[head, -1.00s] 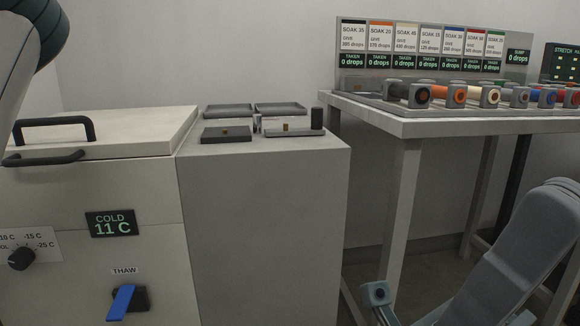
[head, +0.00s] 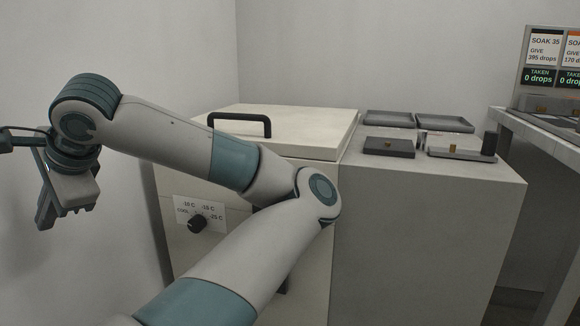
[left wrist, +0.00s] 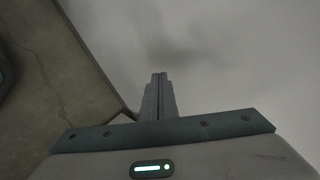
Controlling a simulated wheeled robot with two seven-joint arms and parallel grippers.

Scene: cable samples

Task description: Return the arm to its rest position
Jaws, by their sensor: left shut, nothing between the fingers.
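My left arm (head: 185,140) comes up from the bottom of the head view and bends back to the left at the elbow, in front of the white chest. My left gripper (head: 46,218) hangs at the far left of the head view, pointing down, clear of the chest and beside the bare wall. In the left wrist view its two fingers (left wrist: 157,90) are together with nothing between them. My right gripper is not in view.
The white chest (head: 290,123) has a black lid handle (head: 240,124) and a dial (head: 197,223); my arm hides part of its front. A grey cabinet (head: 430,240) to its right bears shallow trays (head: 389,118). A bench (head: 545,135) with soak signs (head: 544,57) stands at right.

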